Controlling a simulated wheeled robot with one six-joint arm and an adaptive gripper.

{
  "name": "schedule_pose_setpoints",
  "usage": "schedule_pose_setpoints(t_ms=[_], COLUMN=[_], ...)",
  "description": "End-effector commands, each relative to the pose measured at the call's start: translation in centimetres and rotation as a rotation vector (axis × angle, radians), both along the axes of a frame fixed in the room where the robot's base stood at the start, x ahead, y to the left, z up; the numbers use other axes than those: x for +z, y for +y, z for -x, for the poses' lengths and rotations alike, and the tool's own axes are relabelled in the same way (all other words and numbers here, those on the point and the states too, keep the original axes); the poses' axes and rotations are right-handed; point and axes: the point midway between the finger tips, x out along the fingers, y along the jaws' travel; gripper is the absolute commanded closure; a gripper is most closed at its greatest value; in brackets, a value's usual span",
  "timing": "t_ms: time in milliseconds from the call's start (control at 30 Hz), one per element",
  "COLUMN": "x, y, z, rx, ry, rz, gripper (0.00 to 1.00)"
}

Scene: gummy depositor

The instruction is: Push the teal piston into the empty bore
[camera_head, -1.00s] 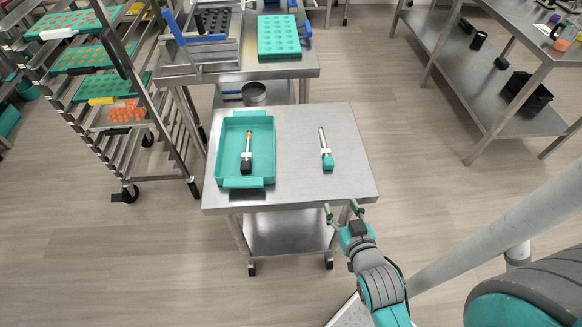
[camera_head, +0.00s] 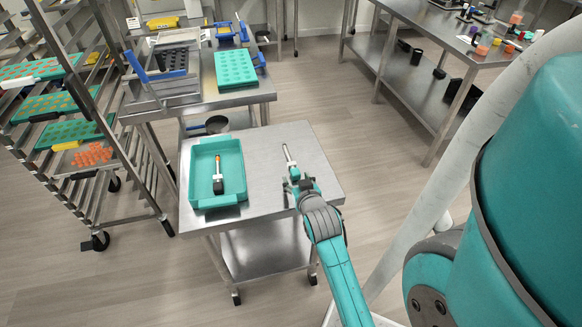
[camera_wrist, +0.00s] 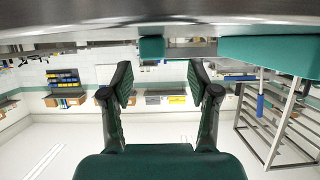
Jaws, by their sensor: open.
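A piston with a pale metal rod (camera_head: 288,154) lies on the steel cart top. Its near end is mostly hidden by my gripper in the head view. In the wrist view its teal end block (camera_wrist: 152,47) shows at the table edge, ahead of my fingers. My gripper (camera_head: 297,183) is at the cart's near right edge. Its fingers are spread and empty in the wrist view (camera_wrist: 161,88), apart from the block. A second piston, with black end and orange tip (camera_head: 218,183), lies in the teal tray (camera_head: 243,172). I cannot make out an empty bore.
The steel cart top (camera_head: 268,150) is clear between tray and piston. Behind it a bench holds a blue-handled frame with a dark plate (camera_head: 171,61) and a teal mould (camera_head: 235,69). A tray rack (camera_head: 75,140) stands left. Another bench (camera_head: 440,45) is at the right rear.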

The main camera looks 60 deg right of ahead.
Motion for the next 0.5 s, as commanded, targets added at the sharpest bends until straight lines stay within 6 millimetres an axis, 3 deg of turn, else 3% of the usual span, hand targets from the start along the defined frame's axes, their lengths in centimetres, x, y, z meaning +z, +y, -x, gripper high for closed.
schedule_pose_setpoints(t_ms=[500], x=[-1.7], y=[-4.2], z=[-2.6], rx=[0.001], ry=[0.000], rz=[0.000], gripper=[0.40])
